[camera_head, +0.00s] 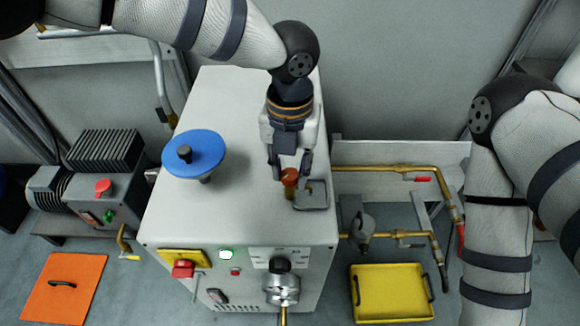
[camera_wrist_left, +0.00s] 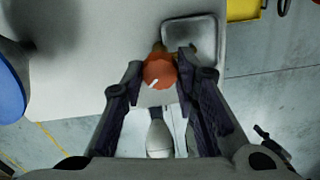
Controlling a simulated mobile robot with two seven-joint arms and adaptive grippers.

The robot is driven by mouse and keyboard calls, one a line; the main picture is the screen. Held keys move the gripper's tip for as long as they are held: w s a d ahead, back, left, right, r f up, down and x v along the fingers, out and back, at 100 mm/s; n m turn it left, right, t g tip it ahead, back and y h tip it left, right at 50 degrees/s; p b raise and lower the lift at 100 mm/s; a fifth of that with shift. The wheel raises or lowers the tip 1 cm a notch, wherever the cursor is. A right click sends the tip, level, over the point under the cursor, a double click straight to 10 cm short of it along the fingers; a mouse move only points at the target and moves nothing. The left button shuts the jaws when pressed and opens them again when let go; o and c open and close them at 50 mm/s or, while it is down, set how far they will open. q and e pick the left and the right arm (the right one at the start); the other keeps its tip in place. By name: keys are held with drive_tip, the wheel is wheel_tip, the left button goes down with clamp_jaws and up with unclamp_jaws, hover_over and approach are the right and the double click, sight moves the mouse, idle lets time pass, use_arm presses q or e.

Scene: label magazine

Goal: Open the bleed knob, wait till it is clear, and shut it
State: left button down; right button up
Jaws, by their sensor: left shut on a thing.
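The orange-red bleed knob (camera_head: 289,175) sits on a small brass fitting on top of the pale cabinet (camera_head: 235,110), near its right edge. My left gripper (camera_head: 290,177) reaches down from above and is shut on the knob, one finger on each side. In the left wrist view the knob (camera_wrist_left: 160,72) is between the fingertips, with a short white mark on its face. A small grey tray (camera_head: 314,205) lies beside the knob, with a small spout over it; any fluid is too small to make out. My right arm shows at the right, but its gripper is out of view.
A blue handwheel (camera_head: 194,153) stands on the cabinet to the left. The front panel has a red button (camera_head: 183,268), a lit green lamp (camera_head: 227,254) and a metal valve (camera_head: 281,290). Brass pipes (camera_head: 385,168) and a yellow tray (camera_head: 391,292) are at the right.

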use_arm(q)
drive_tip(key=m, duration=0.2)
drive_tip(key=shift+m, duration=0.4)
drive_tip(key=m, duration=0.2)
drive_tip(key=shift+m, duration=0.4)
drive_tip(key=m, duration=0.3)
drive_tip(key=shift+m, duration=0.3)
drive_tip(key=m, duration=0.3)
drive_tip(key=shift+m, duration=0.3)
drive_tip(key=m, duration=0.3)
drive_tip(key=shift+m, duration=0.3)
drive_tip(key=m, duration=0.3)
drive_tip(key=shift+m, duration=0.3)
drive_tip(key=m, duration=0.6)
drive_tip(key=shift+b, duration=0.4)
use_arm(e)
drive_tip(key=shift+s+f, duration=0.4)
drive_tip(key=shift+s, duration=0.05)
